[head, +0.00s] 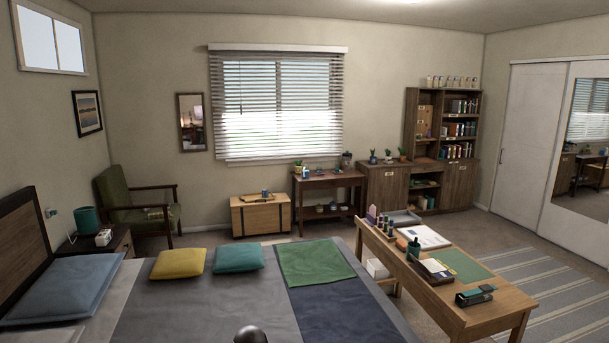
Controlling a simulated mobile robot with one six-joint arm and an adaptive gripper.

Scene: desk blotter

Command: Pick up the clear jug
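I cannot make out the clear jug with certainty. A small greyish, glassy-looking vessel (347,159) stands at the right end of the dark side table (328,177) under the window, far across the room. It is too small to tell whether it is the jug. My gripper is not in view. A dark rounded shape shows at the bottom edge, over the bed, and I cannot tell what it is.
The bed (215,305) fills the foreground. A wooden desk (500,303) at right holds a green blotter (462,266), bottles, a cup, papers and a stapler-like item. A wooden chest (261,215) and green armchair (132,198) stand beyond. Striped rug (555,285) lies right.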

